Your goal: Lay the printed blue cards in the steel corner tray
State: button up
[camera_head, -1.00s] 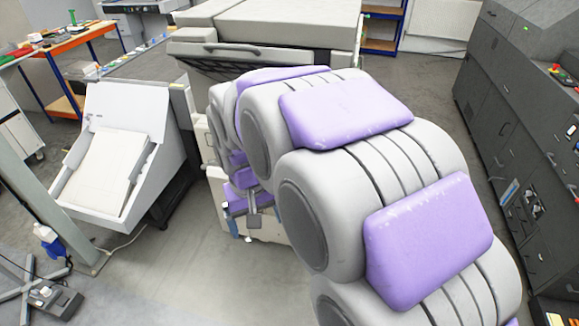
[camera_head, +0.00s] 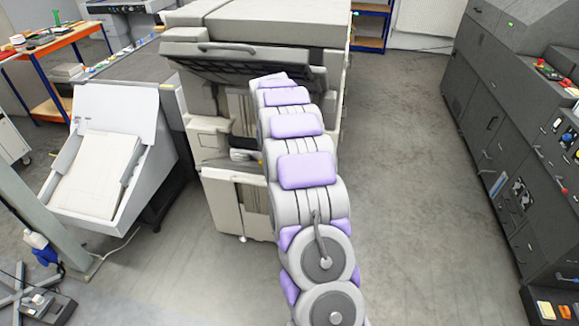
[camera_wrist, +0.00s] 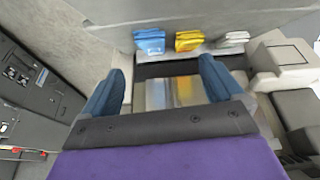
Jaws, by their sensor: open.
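In the wrist view a blue stack of cards (camera_wrist: 150,41) lies at the upper left of a row, beyond my fingertips. My gripper (camera_wrist: 160,78) is open, its two dark blue fingers wide apart, with nothing held between them. A shiny metallic surface (camera_wrist: 158,94) shows between the fingers; I cannot tell whether it is the steel corner tray. In the head view my arm reaches toward the pale printing machine (camera_head: 225,188), and the gripper itself is hidden behind the arm and machine.
Yellow cards (camera_wrist: 188,40) and whitish cards (camera_wrist: 234,39) lie right of the blue ones. A dark cabinet machine (camera_head: 510,130) stands at the right, with clear floor (camera_head: 410,190) before it. A white sloped feeder (camera_head: 120,150) stands left.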

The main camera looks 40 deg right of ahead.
jog(key=shift+m, duration=0.5)
jog(key=w+d+f, duration=0.1)
jog(key=d+f, duration=0.2)
jog(key=f, duration=0.1)
jog(key=w+d+f+b, duration=0.1)
jog(key=d+f, duration=0.1)
jog(key=f, duration=0.2)
jog(key=w+d+f, duration=0.2)
jog(key=d+f, duration=0.1)
jog(key=f, duration=0.2)
jog(key=shift+w+d+f+b, duration=0.1)
jog(key=shift+d+b, duration=0.2)
jog(key=shift+d, duration=0.05)
jog(key=shift+w+d+f, duration=0.2)
jog(key=shift+d+f, duration=0.1)
jog(key=shift+f, duration=0.1)
jog(key=shift+w+f, duration=0.15)
jog(key=shift+f, duration=0.45)
jog(key=shift+w+d+f+h+b, duration=0.3)
jog(key=shift+w+f+b, duration=0.15)
jog(key=shift+f, duration=0.15)
jog(key=shift+x, duration=1.2)
jog(key=shift+d, duration=0.1)
